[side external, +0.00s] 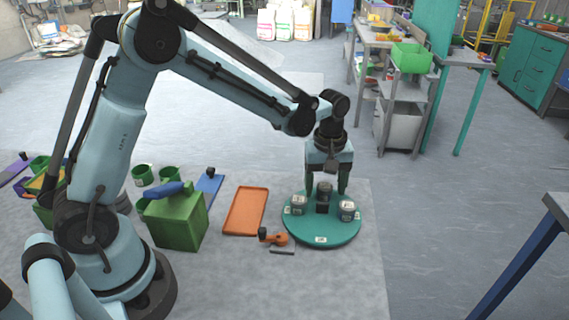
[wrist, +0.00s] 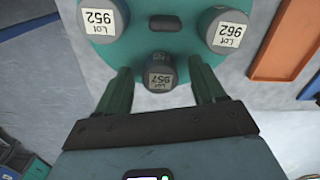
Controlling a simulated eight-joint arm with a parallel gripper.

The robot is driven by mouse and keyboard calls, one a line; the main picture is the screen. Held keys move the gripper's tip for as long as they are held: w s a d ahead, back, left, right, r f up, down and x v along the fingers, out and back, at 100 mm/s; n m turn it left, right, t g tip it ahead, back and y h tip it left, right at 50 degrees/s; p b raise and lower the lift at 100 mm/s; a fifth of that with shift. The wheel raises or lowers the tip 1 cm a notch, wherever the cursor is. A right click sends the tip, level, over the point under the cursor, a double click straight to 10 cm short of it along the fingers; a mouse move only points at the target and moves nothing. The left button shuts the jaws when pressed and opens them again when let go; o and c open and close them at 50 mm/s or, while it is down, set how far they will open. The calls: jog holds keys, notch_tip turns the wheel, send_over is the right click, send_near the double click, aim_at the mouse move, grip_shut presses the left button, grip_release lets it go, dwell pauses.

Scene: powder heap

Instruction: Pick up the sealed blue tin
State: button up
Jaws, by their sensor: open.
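A green round turntable (side external: 321,239) carries grey-lidded tins around a dark central post (side external: 323,208). One tin labelled Lot 957 (wrist: 160,74) stands on the far side, behind the post in the side view. Tin Lot 962 (wrist: 226,30) is at left in the side view (side external: 299,205); tin Lot 952 (wrist: 103,20) is at right there (side external: 347,210). All look grey; I cannot pick out a clearly blue one or tell which are sealed. My gripper (side external: 327,186) is open and points down, its green fingers (wrist: 160,68) on either side of tin Lot 957, with gaps visible.
An orange tray (side external: 246,211) lies left of the turntable, with a blue tray (side external: 209,188) beyond. A small orange tool (side external: 276,237) lies near the turntable's front left. A green can (side external: 176,222) stands further left. The floor right of the turntable is clear.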

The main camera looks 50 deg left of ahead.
jog(key=shift+f, duration=0.35)
jog(key=shift+c, duration=0.2)
jog(key=c, duration=1.1)
jog(key=shift+r, duration=0.1)
jog(key=shift+c, duration=0.2)
